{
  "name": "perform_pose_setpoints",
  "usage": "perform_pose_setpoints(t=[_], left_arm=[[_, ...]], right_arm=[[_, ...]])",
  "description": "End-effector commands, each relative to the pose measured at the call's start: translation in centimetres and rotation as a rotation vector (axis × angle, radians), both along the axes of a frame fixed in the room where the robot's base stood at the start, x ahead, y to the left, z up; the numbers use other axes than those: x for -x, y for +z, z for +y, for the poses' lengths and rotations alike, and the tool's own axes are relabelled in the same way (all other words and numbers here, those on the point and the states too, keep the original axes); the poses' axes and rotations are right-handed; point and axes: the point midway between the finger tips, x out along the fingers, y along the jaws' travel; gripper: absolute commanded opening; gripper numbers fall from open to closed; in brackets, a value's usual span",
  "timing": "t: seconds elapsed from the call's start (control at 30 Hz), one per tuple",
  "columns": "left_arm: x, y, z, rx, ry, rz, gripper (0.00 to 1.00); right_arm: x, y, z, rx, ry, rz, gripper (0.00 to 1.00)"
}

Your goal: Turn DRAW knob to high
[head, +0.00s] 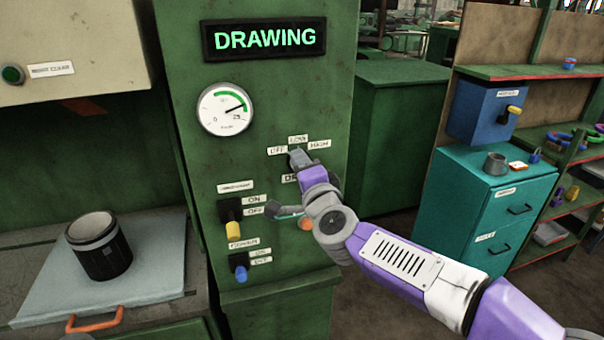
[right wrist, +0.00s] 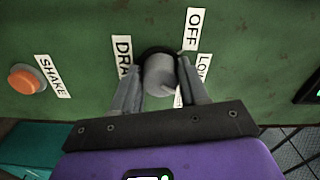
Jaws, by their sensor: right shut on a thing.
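The DRAW knob (right wrist: 160,75) is a grey round knob on the green machine panel (head: 255,175). In the right wrist view it sits between the two fingers of my right gripper (right wrist: 158,88), which is shut on it. In the head view my right gripper (head: 300,160) covers the knob, below the OFF (head: 277,150), LOW (head: 298,139) and HIGH (head: 319,145) labels. The DRAW label (right wrist: 122,60) is partly covered by a finger. I cannot tell which label the knob points at. My left gripper is out of view.
A lit DRAWING display (head: 265,38) and a round gauge (head: 225,109) are above. A yellow-tipped lever (head: 233,230), a blue-tipped lever (head: 241,272) and an orange SHAKE button (right wrist: 27,79) are close by. A dark canister (head: 99,250) stands left; teal drawers (head: 495,215) stand right.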

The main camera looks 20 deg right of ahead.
Motion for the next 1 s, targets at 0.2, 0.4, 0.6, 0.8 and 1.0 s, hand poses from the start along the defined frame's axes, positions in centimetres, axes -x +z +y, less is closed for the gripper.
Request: perform_pose_setpoints(t=[0.2,0.4,0.6,0.8,1.0], left_arm=[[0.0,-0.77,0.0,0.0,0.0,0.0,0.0],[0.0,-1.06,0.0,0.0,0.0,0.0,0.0],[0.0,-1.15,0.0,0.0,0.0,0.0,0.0],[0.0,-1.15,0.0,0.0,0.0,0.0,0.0],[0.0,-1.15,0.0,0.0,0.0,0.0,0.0]], right_arm=[[0.01,-0.08,0.05,-0.133,0.001,0.005,0.13],[0.0,0.0,0.02,-0.206,0.0,0.007,0.13],[0.0,0.04,0.01,-0.234,0.0,0.008,0.13],[0.0,0.05,0.01,-0.24,0.0,0.008,0.13],[0.0,0.05,0.01,-0.24,0.0,0.008,0.13]])
